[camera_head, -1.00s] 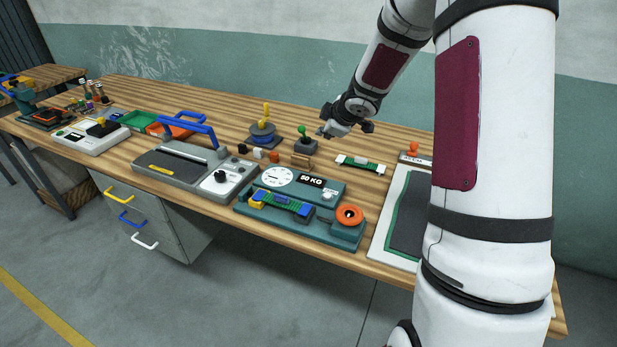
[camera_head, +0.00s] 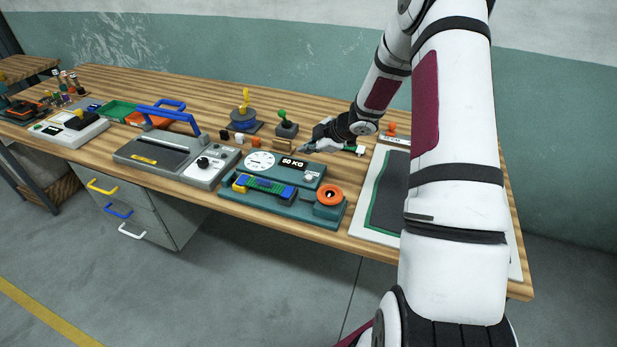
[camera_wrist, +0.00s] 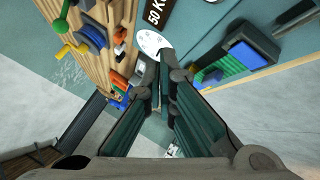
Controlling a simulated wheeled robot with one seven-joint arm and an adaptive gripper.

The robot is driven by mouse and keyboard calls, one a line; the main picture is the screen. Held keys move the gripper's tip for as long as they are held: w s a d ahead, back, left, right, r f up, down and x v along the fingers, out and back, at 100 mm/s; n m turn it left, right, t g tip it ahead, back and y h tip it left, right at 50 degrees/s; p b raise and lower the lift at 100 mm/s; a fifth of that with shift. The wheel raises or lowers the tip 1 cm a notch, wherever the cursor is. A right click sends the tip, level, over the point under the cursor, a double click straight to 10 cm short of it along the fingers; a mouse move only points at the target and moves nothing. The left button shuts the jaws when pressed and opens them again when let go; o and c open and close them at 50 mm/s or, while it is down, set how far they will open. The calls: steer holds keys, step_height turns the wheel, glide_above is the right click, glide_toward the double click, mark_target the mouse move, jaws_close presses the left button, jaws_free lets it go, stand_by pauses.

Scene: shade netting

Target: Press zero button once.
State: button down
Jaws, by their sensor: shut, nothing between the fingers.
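The teal scale (camera_head: 285,208) stands at the bench's front edge with a white dial (camera_head: 260,161), a "50 KG" sign (camera_head: 294,162) and a small pale knob or button (camera_head: 309,177) at its right. No zero label is readable, so I cannot tell for certain which part is the zero button. My gripper (camera_head: 308,148) is shut and empty, just behind the sign in the head view; contact cannot be told. In the wrist view my gripper (camera_wrist: 161,78) has its fingers together, with the dial (camera_wrist: 150,42) just beyond the tips and the sign (camera_wrist: 156,12) above.
An orange roll (camera_head: 329,193) and a blue-green strip (camera_head: 263,187) sit on the scale. A grey device (camera_head: 205,172) with a blue handle stands to the left. A joystick (camera_head: 286,127) and blue spool (camera_head: 243,120) are behind. A dark mat (camera_head: 388,200) lies right.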

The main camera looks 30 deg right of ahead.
steer(key=b, duration=0.3)
glide_above(308, 178)
step_height(308, 178, down, 7)
steer(key=shift+a+r, duration=0.1)
steer(key=shift+r, duration=0.1)
steer(key=shift+f, duration=0.75)
stand_by(0.6)
steer(key=shift+f, duration=0.4)
steer(key=shift+f+b, duration=0.3)
steer(key=shift+f, duration=0.2)
stand_by(0.7)
stand_by(0.3)
steer(key=shift+r+p, duration=0.55)
steer(key=shift+r, duration=0.4)
